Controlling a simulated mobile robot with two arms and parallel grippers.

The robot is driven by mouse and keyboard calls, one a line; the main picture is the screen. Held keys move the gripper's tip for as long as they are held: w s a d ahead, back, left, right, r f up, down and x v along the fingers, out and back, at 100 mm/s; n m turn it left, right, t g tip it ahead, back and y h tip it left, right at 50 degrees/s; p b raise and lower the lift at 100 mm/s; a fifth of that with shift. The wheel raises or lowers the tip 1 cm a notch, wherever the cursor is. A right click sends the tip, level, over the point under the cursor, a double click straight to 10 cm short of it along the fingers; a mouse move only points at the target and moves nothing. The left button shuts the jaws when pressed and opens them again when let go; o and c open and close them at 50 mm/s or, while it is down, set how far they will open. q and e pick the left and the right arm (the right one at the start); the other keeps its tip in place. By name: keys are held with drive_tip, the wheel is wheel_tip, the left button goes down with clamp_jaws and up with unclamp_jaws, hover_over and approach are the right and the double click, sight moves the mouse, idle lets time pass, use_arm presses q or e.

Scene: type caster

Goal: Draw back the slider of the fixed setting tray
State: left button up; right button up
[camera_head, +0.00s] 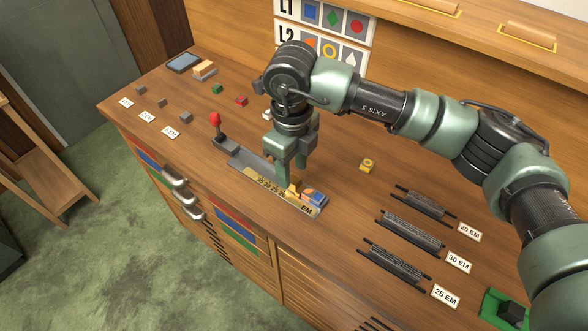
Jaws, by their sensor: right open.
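The setting tray (243,170) is a long grey channel with a brass scale strip along its front, marked EM at the right end. It lies on the wooden bench top near the front edge. A small brass-yellow piece (294,187), which looks like the slider, sits in the tray towards its right end. My left gripper is not in view.
A red-knobbed lever (216,120) stands at the tray's left end. Dark racks (410,232) with EM labels lie to the right. Several small blocks and white labels lie at the left. A green-based item (492,303) is front right.

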sight(295, 185)
wheel_tip(295, 185, down, 2)
drive_tip(key=shift+w+d+f, duration=0.1)
drive_tip(key=shift+w+d, duration=0.05)
drive_tip(key=shift+f, duration=0.35)
clamp_jaws()
idle(1.1)
